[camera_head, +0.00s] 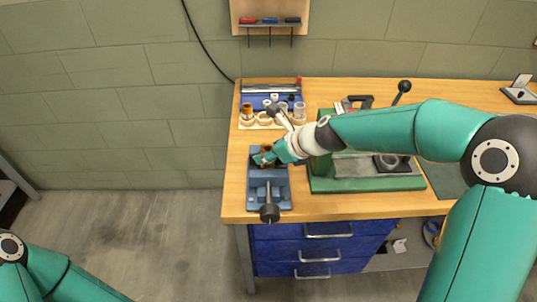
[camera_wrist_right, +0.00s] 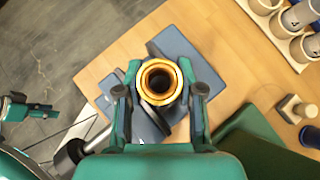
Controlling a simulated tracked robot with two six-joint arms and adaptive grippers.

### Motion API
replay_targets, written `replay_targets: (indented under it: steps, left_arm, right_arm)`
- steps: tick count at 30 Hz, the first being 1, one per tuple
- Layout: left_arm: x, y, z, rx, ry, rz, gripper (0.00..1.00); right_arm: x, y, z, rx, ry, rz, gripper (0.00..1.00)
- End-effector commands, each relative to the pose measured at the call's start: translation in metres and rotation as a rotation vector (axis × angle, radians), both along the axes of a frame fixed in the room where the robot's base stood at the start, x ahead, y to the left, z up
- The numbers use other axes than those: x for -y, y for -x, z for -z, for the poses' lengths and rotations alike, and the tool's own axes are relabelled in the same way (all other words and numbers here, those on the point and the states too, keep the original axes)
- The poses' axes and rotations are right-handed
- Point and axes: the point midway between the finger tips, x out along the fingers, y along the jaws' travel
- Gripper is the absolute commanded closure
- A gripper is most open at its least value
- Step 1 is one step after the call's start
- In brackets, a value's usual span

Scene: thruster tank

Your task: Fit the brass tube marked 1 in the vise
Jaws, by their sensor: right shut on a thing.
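The brass tube (camera_wrist_right: 158,82) is upright between the two fingers of my right gripper (camera_wrist_right: 158,94), its open end facing the wrist camera. The mark on it does not show. In the head view my right gripper (camera_head: 266,156) is over the back of the blue vise (camera_head: 281,188). The vise also shows beneath the tube in the right wrist view (camera_wrist_right: 180,45). I cannot tell whether the tube is between the vise jaws or just above them. A part that looks like my left gripper (camera_wrist_right: 16,108) is at the left edge of the wrist view, its fingers unclear.
A pale rack (camera_head: 256,126) with several tubes stands behind the vise, with a blue tray (camera_head: 253,101) behind it. A green machine (camera_head: 372,184) with a black-knobbed lever stands close to the right. The vise's black-knobbed handle (camera_head: 269,212) points to the table's front edge.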

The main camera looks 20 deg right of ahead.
Motion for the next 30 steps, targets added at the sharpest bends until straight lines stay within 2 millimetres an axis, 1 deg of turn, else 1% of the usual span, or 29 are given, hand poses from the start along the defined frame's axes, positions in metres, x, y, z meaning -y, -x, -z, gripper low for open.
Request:
replay_targets:
  steps: [1, 3, 14, 15, 19, 30]
  left_arm:
    - [0.0001, 0.0000, 0.0046, 0.000, 0.000, 0.000, 0.60]
    - [0.0000, 0.0000, 0.0059, 0.000, 0.000, 0.000, 0.60]
    - [0.0000, -0.0001, 0.0074, 0.000, 0.000, 0.000, 0.60]
    - [0.0000, -0.0001, 0.0074, 0.000, 0.000, 0.000, 0.60]
    - [0.0000, -0.0001, 0.0077, 0.000, 0.000, 0.000, 0.60]
    - [-0.0001, -0.0002, 0.0069, 0.000, 0.000, 0.000, 0.60]
  right_arm:
    - [-0.0009, 0.0041, 0.0141, -0.022, -0.001, -0.003, 1.00]
    - [-0.0010, 0.0049, 0.0174, -0.025, -0.001, -0.004, 1.00]
    - [0.0005, 0.0057, 0.0209, -0.031, -0.001, -0.002, 1.00]
    - [0.0006, 0.0058, 0.0210, -0.031, -0.001, -0.002, 0.56]
    - [0.0006, 0.0060, 0.0212, -0.032, -0.001, -0.003, 0.35]
    - [0.0012, 0.0072, 0.0207, -0.030, 0.003, -0.010, 0.34]
